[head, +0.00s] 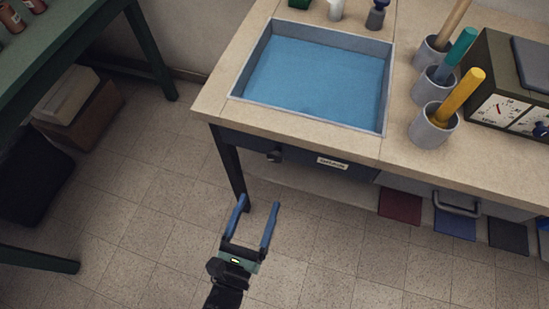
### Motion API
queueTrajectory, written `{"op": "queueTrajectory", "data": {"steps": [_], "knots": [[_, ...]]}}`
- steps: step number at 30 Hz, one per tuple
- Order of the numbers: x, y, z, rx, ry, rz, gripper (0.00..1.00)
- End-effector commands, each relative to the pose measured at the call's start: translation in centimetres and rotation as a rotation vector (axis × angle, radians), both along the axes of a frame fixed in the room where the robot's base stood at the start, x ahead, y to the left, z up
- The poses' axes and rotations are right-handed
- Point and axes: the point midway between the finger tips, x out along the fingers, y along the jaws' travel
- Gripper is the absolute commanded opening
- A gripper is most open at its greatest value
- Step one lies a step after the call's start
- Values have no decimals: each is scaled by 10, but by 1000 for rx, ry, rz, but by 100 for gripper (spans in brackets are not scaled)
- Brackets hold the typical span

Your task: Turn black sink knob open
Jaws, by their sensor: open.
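A small black knob (274,156) sits on the dark front panel under the sink, left of a pale label (333,163). The blue-bottomed sink (318,77) is set into the beige counter above it. My gripper (257,204) has two blue fingers spread apart with nothing between them. In the head view it appears below and slightly left of the knob, apart from it. The knob's turn position is too small to tell.
A dark table leg (229,165) stands just left of the knob. Grey cups (433,125) holding thick-handled tools stand on the counter at right, beside a gauge box (510,85). A drawer handle (457,204) is at lower right. The tiled floor (150,215) is open at left.

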Motion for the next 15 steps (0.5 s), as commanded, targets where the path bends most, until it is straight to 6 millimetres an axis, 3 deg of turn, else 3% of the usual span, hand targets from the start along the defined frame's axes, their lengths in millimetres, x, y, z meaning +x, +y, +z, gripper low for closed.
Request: {"op": "queueTrajectory", "data": {"steps": [9,15], "knots": [[64,-21,1,7,-4,-6,79],[95,-31,1,8,-3,-4,79]]}}
